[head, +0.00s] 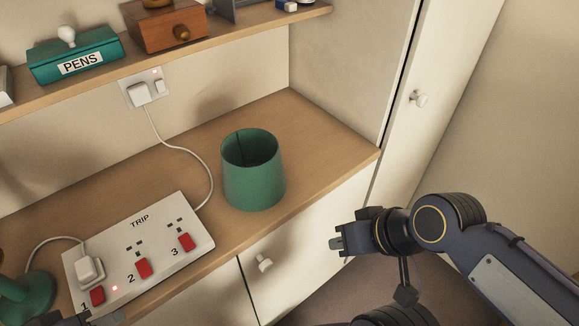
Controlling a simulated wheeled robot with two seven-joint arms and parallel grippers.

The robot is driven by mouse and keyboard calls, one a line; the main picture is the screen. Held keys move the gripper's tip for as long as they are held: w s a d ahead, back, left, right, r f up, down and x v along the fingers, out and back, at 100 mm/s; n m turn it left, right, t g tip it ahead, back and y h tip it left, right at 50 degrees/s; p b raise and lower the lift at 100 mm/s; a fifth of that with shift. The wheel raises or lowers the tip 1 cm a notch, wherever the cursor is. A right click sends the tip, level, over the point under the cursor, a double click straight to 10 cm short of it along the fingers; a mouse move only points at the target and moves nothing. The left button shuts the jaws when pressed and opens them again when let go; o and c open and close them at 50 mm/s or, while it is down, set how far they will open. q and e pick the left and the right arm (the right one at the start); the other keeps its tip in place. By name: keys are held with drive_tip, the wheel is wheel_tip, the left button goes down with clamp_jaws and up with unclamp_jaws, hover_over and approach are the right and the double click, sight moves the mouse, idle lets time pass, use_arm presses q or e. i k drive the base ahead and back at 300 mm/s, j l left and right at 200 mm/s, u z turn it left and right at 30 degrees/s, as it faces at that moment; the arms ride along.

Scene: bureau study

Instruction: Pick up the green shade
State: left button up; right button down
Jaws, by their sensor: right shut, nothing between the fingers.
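The green shade (253,182) stands upright on the wooden desk top, its open top facing up and a dark seam showing inside. My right gripper (338,244) is shut and empty. It is to the right of the shade and lower in the picture, in front of the desk's front edge and apart from the shade. A dark part at the bottom left edge looks like my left gripper (75,321); it is mostly cut off, so its jaws cannot be made out.
A white power strip (140,248) marked TRIP with red switches lies left of the shade. A white cord (190,148) runs from it to a wall socket (144,90). A green lamp base (28,293) stands at lower left. A shelf (200,51) holds a PENS box (78,58).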

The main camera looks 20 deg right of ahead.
sight(255, 187)
drive_tip(key=z, duration=0.45)
drive_tip(key=k, duration=0.1)
drive_tip(key=i+l, duration=0.1)
drive_tip(key=l, duration=0.3)
drive_tip(key=i+l, duration=0.15)
drive_tip(key=l, duration=0.25)
drive_tip(key=i+l+u, duration=0.15)
drive_tip(key=u, duration=0.3)
drive_tip(key=i+l+u, duration=0.1)
drive_tip(key=l+u, duration=0.35)
drive_tip(key=j+u, duration=0.1)
drive_tip(key=u, duration=1.05)
